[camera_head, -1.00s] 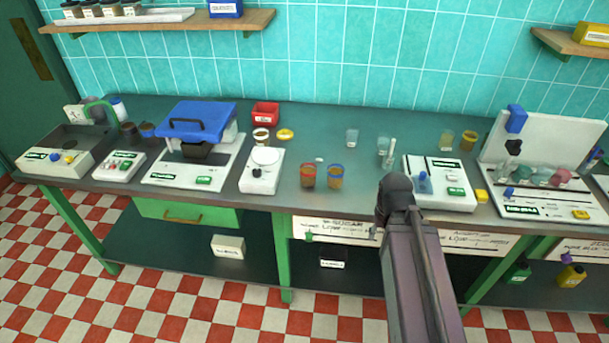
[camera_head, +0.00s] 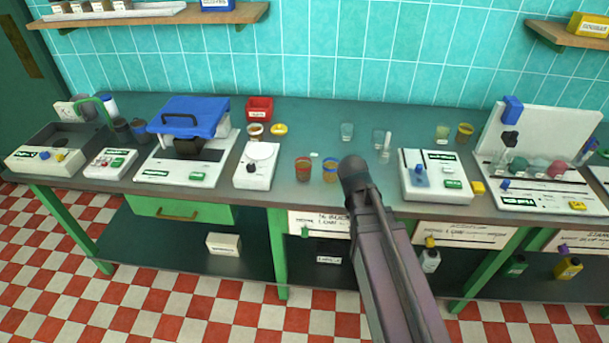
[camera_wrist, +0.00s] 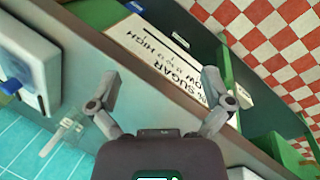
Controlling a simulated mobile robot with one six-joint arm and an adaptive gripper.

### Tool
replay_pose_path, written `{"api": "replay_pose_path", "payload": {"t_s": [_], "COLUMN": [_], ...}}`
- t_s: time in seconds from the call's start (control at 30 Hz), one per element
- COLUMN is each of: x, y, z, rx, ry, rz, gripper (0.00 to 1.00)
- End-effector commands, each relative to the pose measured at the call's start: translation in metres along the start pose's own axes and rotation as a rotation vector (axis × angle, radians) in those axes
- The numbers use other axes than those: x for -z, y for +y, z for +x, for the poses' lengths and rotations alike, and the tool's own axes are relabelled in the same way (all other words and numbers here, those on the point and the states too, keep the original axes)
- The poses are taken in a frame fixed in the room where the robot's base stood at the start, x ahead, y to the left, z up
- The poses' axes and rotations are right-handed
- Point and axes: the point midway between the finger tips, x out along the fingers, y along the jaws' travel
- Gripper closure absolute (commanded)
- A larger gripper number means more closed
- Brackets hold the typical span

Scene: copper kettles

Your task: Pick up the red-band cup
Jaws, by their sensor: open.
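The red-band cup (camera_head: 303,169), amber-brown with a red band at its rim, stands upright near the counter's front edge in the head view. A similar blue-band cup (camera_head: 330,171) stands just to its right, close beside it. My arm reaches up from the bottom, its dark rounded joint just right of the blue-band cup. My gripper (camera_wrist: 160,78) shows in the wrist view, fingers spread and empty, over the counter's front edge and a sign. Neither banded cup shows in the wrist view. The gripper cannot be made out in the head view.
A white scale (camera_head: 257,166) stands left of the cups. A white device (camera_head: 435,176) stands on the right, near a glass with a rod (camera_head: 384,146). A clear glass (camera_head: 347,131) stands behind. A small white piece (camera_head: 314,155) lies behind the cups.

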Motion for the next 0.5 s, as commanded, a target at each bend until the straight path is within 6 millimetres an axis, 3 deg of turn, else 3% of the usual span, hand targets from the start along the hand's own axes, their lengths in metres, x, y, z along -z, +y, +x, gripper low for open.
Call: {"api": "replay_pose_path", "payload": {"t_s": [0.03, 0.27, 0.5], "x": [0.018, 0.075, 0.137], "y": [-0.004, -0.019, -0.050], "z": [0.001, -0.015, -0.043], "rx": [-0.044, -0.259, -0.483], "ry": [-0.005, -0.063, -0.172], "rz": [-0.087, -0.495, -0.903], "gripper": [0.00, 0.00, 0.00]}}
